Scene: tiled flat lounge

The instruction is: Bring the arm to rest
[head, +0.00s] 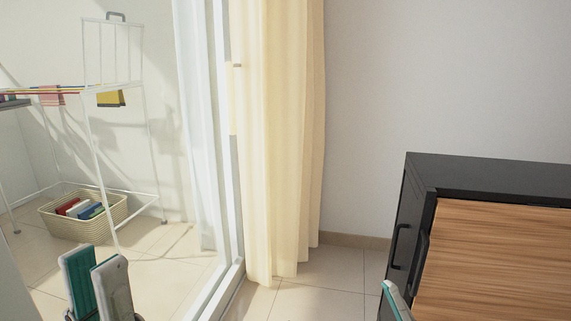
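My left gripper (94,262) shows at the bottom left, pointing up, with two grey and teal fingers. The fingertips are apart and nothing shows between them. It appears in front of the tiled floor, below the laundry basket in the picture. Only a small grey and teal tip of my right gripper (395,301) shows at the bottom edge, in front of the black cabinet. The rest of it is out of frame, so its opening is hidden.
A black cabinet (490,175) with a wooden panel stands at right. Cream curtains (275,130) hang beside a white door frame (231,278). Beyond it are a white drying rack (90,130) with cloths and a woven basket (75,228). Floor tiles between curtain and cabinet are clear.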

